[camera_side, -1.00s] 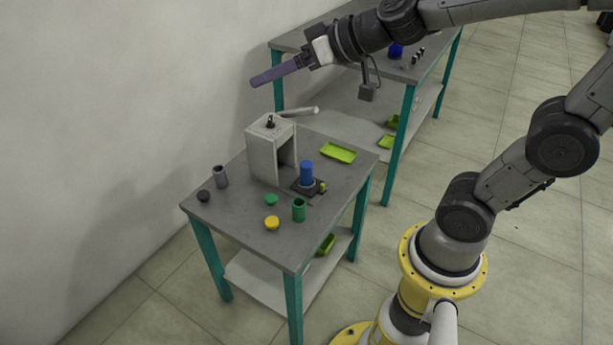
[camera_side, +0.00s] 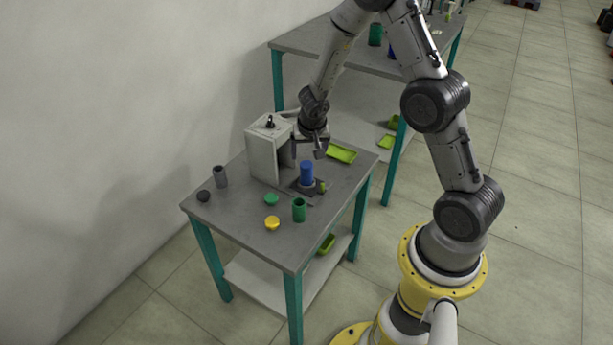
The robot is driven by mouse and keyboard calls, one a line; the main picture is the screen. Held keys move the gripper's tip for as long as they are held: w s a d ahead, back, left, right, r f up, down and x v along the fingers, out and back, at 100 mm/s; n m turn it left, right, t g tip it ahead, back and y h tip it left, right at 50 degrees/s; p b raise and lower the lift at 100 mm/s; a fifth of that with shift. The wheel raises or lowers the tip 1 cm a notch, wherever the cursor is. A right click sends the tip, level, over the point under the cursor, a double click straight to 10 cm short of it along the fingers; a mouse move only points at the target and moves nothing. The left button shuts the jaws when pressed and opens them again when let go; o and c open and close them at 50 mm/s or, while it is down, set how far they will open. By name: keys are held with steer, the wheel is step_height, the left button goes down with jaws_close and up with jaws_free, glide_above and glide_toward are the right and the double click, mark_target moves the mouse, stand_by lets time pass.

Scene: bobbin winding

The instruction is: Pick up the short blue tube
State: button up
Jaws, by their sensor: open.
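The short blue tube (camera_side: 307,173) stands upright on a small dark base (camera_side: 296,187) near the middle of the front table, in front of the grey box-shaped machine (camera_side: 264,152). My gripper (camera_side: 308,152) is just above the tube, pointing down, and is open. The fingers are small and dark here, and I cannot tell exactly how they line up with the tube. The tube's top is close below them, with no visible hold on it.
On the front table (camera_side: 240,220) are a green tube (camera_side: 299,210), a green cap (camera_side: 271,199), a yellow cap (camera_side: 272,223), a grey tube (camera_side: 220,177) and a dark cap (camera_side: 203,196). A lime tray (camera_side: 342,154) lies behind. A second table (camera_side: 290,42) stands at the back.

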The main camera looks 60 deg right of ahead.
mark_target(306, 171)
steer(key=x, duration=0.8)
steer(key=shift+d+f, duration=0.1)
steer(key=shift+d, duration=0.05)
steer(key=shift+x, duration=2.65)
steer(key=shift+w+d, duration=0.15)
steer(key=shift+d, duration=0.05)
steer(key=shift+c, duration=0.3)
jaws_close()
